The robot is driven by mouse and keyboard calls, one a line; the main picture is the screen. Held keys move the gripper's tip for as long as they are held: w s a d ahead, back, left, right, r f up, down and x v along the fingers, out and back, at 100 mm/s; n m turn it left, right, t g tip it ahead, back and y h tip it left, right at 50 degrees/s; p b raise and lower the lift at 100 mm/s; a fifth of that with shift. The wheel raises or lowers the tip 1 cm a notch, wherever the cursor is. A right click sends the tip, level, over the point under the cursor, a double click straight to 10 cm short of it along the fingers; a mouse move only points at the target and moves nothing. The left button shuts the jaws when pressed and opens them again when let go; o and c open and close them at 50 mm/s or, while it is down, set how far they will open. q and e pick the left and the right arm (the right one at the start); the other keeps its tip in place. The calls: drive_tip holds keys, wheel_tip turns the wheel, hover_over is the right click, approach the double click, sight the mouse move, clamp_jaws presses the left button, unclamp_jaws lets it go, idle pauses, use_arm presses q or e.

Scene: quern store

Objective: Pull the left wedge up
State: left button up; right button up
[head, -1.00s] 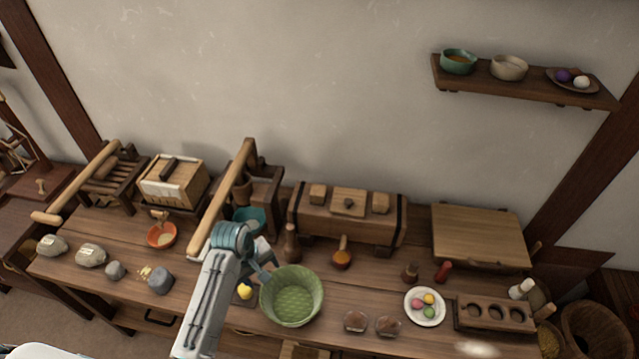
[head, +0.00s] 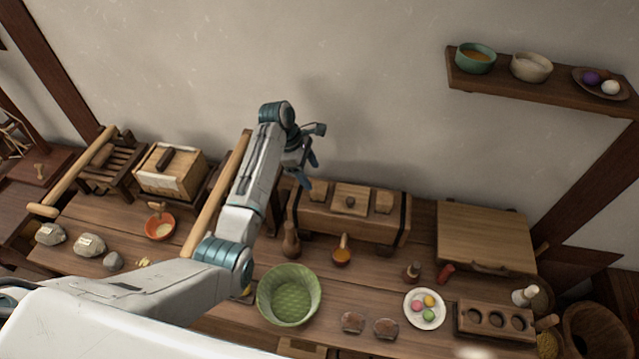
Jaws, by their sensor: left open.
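A long wooden box (head: 335,222) with dark bands stands at the back of the bench. The left wedge (head: 319,193), a small light wood block, sits upright in its top at the left end. A wider block with a dark knob (head: 350,200) sits in the middle, and the right wedge (head: 383,203) at the right end. My left gripper (head: 309,172) is open and empty, pointing down just above and left of the left wedge. Its fingers look close to the wedge; I cannot tell if they touch. My right gripper is out of view.
A long wooden lever (head: 205,220) slants up behind my left arm. A green basket (head: 289,294), a ladle (head: 342,254) and a bottle (head: 291,240) stand in front of the box. A lidded wooden board (head: 485,237) lies to the right. A shelf (head: 530,85) hangs upper right.

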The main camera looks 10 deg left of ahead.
sight(319, 187)
use_arm(q)
drive_tip(key=p+x, duration=0.1)
drive_tip(key=x, duration=0.5)
drive_tip(key=shift+w+f, duration=0.1)
drive_tip(key=shift+w, duration=0.05)
drive_tip(key=shift+d+f, duration=0.25)
drive_tip(key=shift+f, duration=0.35)
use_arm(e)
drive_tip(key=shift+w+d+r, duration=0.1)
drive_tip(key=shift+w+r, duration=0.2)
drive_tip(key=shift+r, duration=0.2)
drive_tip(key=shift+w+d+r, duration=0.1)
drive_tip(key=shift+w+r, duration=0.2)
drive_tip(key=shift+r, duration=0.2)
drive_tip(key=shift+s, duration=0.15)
